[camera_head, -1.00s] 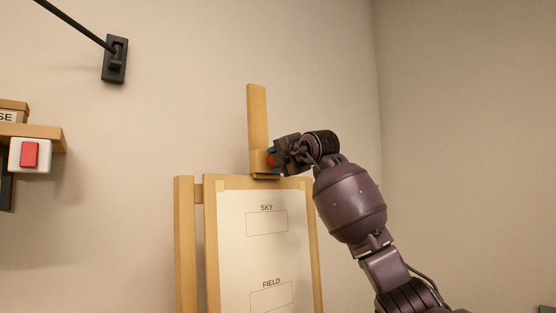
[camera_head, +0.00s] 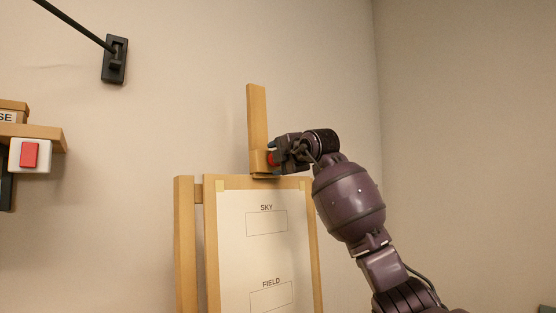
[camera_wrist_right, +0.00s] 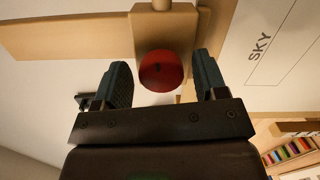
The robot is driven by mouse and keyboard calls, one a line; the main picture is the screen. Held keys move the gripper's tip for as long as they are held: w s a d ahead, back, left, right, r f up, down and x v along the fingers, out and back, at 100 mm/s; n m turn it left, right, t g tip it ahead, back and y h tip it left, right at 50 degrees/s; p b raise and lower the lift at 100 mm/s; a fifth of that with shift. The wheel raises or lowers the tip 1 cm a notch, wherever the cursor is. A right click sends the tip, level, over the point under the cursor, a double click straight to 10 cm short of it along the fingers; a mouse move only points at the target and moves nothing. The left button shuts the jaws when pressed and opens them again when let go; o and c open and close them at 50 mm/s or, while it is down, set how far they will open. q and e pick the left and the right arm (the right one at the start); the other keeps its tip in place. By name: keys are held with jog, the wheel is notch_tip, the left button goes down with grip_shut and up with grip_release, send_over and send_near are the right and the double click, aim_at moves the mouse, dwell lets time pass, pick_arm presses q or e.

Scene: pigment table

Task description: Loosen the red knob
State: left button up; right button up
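The red knob (camera_wrist_right: 161,71) is round and sits on the wooden clamp block (camera_wrist_right: 172,22) of the easel, in the upper middle of the wrist view. In the head view a bit of the red knob (camera_head: 270,159) shows at the right side of the block, partly hidden by my gripper. My right gripper (camera_wrist_right: 163,72) is open, with one dark teal finger on each side of the knob. Gaps show between the knob and both fingers. In the head view my right gripper (camera_head: 275,157) reaches the knob from the right. My left gripper is out of view.
The easel (camera_head: 185,240) holds a white sheet (camera_head: 232,260) with SKY and FIELD boxes just below my right gripper. A red switch (camera_head: 30,154) is by the shelf (camera_head: 55,137) at left. A black wall bracket (camera_head: 115,60) is upper left. The right wall side is clear.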

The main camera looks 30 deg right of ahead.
dwell(0.3)
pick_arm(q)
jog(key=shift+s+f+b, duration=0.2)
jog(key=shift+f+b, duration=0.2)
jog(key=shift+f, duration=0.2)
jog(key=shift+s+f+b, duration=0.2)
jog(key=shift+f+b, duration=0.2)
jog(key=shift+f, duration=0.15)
pick_arm(e)
jog(key=s, duration=1)
jog(key=shift+s+a+r, duration=0.15)
jog(key=shift+s+r, duration=0.25)
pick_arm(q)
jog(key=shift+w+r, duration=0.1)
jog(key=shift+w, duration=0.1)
